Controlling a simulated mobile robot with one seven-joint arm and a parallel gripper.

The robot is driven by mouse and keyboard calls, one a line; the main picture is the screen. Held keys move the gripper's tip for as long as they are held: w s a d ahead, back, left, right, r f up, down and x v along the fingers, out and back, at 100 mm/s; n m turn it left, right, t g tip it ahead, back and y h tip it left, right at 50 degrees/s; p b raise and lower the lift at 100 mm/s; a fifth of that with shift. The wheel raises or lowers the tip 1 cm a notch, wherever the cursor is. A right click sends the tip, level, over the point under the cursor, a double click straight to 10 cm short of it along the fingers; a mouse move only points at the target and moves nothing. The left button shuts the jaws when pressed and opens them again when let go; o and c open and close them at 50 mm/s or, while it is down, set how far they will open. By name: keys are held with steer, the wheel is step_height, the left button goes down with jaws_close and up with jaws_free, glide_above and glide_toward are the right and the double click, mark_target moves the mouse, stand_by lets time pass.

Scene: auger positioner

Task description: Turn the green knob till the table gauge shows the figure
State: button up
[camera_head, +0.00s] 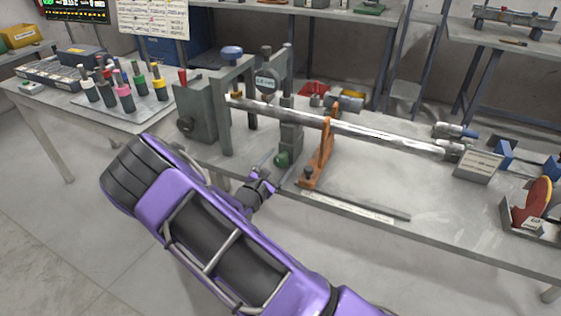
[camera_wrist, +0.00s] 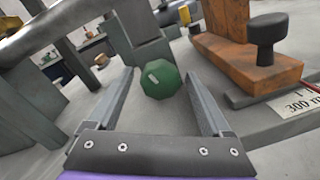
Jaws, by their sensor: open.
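The green knob (camera_wrist: 161,81) sits low on the front of a grey upright stand; it also shows in the head view (camera_head: 282,159). A pale mark shows on its face. My gripper (camera_wrist: 165,92) is open, and in the wrist view the knob appears between its fingertips, with a gap on each side. I cannot tell how far the fingertips reach along it. In the head view my gripper (camera_head: 268,172) is just left of and in front of the knob.
An orange bracket (camera_head: 320,155) stands close to the right of the knob, with a black knob (camera_wrist: 267,35) on its base. A long metal auger (camera_head: 370,133) lies across above the bench. A flat scale bar (camera_head: 355,204) lies along the bench's front edge.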

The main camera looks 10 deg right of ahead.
steer(key=p+v, duration=0.1)
steer(key=v, duration=1.6)
